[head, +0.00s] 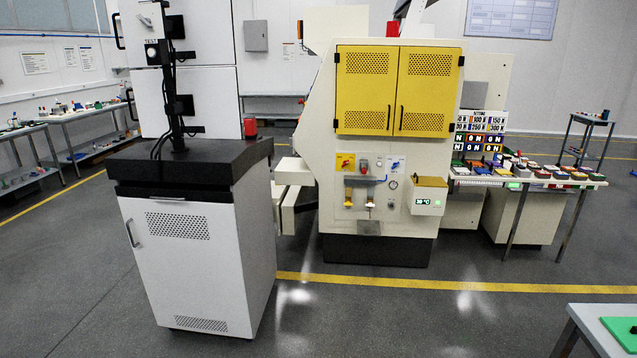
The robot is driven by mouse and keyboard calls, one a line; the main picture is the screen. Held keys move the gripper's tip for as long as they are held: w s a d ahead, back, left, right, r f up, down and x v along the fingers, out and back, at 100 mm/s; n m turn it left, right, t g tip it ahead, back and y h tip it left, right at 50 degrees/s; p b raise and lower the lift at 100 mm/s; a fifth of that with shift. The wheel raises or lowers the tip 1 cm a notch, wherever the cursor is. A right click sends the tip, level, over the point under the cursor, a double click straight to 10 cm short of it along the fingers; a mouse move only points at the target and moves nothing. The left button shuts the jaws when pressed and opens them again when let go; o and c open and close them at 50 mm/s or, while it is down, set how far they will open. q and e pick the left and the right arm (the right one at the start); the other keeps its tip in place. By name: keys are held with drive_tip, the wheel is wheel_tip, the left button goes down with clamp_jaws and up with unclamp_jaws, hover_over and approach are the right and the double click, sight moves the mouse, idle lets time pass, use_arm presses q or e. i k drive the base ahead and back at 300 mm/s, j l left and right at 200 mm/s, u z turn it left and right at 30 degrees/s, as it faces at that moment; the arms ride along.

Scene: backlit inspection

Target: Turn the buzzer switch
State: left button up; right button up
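I cannot tell for sure which control is the buzzer switch. The cream machine (415,215) in the middle has a front panel with a yellow rotary-type switch plate (345,162), a small red-topped control (363,166) and a blue-and-white plate (396,163). Any markings on the other controls are too small to read. Neither of my grippers is in view.
The white cabinet (190,260) with a black top stands in front, left of the machine. A bench (530,180) with coloured blocks stands right of it. A table corner (590,325) with a green mat shows bottom right. Grey floor (400,320) lies clear in front.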

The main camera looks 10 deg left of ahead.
sight(146, 21)
drive_tip(key=i+u, duration=0.25)
drive_tip(key=i, duration=0.25)
drive_tip(key=i+u, duration=0.25)
drive_tip(key=i, duration=0.3)
drive_tip(key=i+l+u, duration=0.3)
drive_tip(key=i, duration=0.15)
drive_tip(key=i+j, duration=0.05)
drive_tip(key=j, duration=0.05)
